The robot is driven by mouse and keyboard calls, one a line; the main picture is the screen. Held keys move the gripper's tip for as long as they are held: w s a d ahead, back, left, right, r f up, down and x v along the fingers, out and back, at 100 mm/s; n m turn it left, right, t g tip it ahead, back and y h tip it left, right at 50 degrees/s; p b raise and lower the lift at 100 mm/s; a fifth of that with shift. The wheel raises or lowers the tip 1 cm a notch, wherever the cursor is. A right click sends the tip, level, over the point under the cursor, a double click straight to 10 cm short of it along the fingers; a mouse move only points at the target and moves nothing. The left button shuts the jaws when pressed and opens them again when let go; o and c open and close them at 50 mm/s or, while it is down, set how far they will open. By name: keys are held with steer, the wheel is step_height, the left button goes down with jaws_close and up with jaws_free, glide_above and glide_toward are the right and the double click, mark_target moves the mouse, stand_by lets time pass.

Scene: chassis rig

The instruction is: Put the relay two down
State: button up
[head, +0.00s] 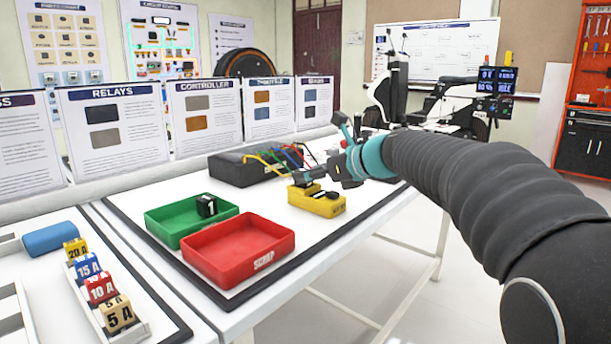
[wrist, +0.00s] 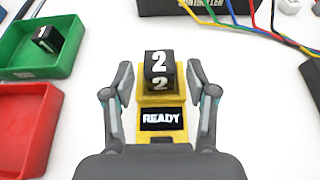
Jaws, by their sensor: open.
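The relay two (wrist: 160,68), a small black cube with white 2s on its faces, sits on the yellow tester (wrist: 146,103), whose screen reads READY. My gripper (wrist: 168,76) is open, one finger on each side of the relay, with visible gaps between. In the head view the yellow tester (head: 325,208) stands on the white table under my gripper (head: 322,184), which largely hides the relay there. The green tray (head: 170,233) holds a black relay marked 1 (head: 206,205).
A black controller box (head: 234,170) with coloured wires lies behind the tester. Numbered fuses (head: 100,288) stand in a rack at the left, near a blue block (head: 50,239). Information panels (head: 112,125) line the table's back. White table is clear right of the red tray.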

steer(key=v, duration=1)
steer(key=s+d+f+n+g+h, duration=0.1)
steer(key=s+d+f+n+h, duration=0.2)
steer(key=s+f+n, duration=0.5)
steer(key=s+d+f+n+h, duration=0.4)
steer(key=s+f+n, duration=0.3)
steer(key=s, duration=0.5)
steer(key=s+d+f+n+g+h, duration=0.1)
steer(key=s+d+f+n+h, duration=0.2)
steer(key=s+f+n, duration=0.5)
steer(key=s+n, duration=0.2)
steer(key=shift+s+d+f+n+g+h+p, duration=0.15)
steer(key=shift+s+f+n+g+h+p, duration=0.15)
steer(key=shift+s+f+p, duration=0.1)
